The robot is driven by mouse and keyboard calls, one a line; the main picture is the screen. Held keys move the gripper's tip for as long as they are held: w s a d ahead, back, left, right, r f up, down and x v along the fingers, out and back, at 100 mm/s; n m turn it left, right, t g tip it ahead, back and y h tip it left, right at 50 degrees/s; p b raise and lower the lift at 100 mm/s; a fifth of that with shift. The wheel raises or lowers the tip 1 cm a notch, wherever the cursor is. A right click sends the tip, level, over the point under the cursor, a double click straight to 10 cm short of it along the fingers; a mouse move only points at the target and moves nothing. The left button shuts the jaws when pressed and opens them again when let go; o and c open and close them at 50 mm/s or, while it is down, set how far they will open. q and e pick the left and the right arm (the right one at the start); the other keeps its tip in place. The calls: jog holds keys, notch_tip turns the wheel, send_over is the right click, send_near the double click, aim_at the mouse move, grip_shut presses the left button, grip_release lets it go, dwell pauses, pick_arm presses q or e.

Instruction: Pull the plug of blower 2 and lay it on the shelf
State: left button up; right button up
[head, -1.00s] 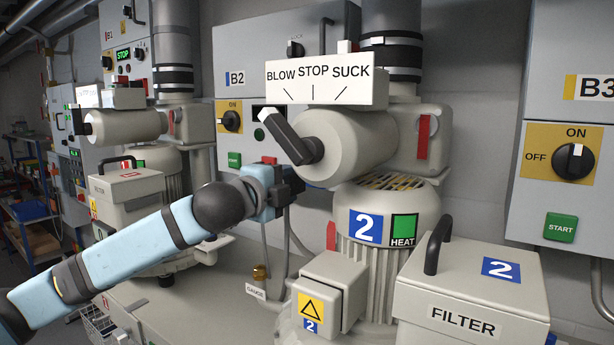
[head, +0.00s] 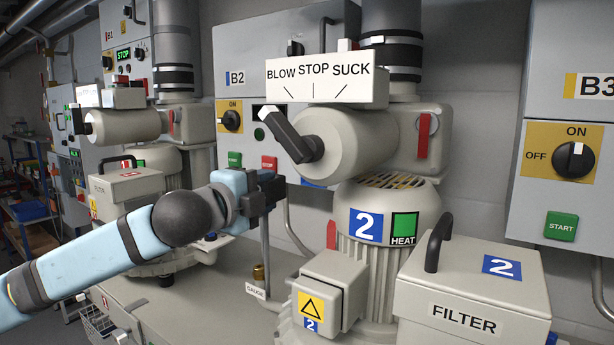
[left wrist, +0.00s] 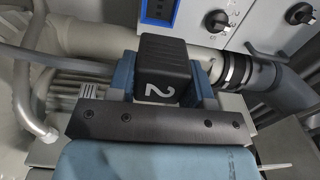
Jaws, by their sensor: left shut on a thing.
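My left gripper (head: 270,190) is in front of the B2 cabinet, left of blower 2 (head: 385,230). It is shut on a black plug marked 2 (left wrist: 160,68), seen between the blue fingers in the left wrist view. In the head view the plug is mostly hidden by the gripper, and a grey cable (head: 265,240) hangs below it. A blue socket plate (left wrist: 158,10) is on the cabinet at the top of the left wrist view, with a gap between it and the plug. My right gripper is not in view.
The pale shelf (head: 190,300) below my left arm has bare space. A GAUGE label (head: 256,291) and brass fitting (head: 259,273) are near the cable. The blower 2 lever (head: 290,137), its warning box (head: 325,292) and the filter box (head: 470,290) stand to the right.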

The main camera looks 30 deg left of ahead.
pick_arm(q)
jog(key=s+a+b, duration=0.1)
jog(key=s+b, duration=0.2)
jog(key=s, duration=0.6)
jog(key=shift+s+a, duration=0.15)
jog(key=shift+s, duration=0.15)
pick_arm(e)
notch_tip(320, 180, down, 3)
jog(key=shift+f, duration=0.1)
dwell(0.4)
pick_arm(q)
jog(key=w+a+b, duration=0.1)
jog(key=a+b, duration=0.5)
jog(key=a, duration=0.6)
jog(key=shift+w+a, duration=0.2)
jog(key=shift+w, duration=0.2)
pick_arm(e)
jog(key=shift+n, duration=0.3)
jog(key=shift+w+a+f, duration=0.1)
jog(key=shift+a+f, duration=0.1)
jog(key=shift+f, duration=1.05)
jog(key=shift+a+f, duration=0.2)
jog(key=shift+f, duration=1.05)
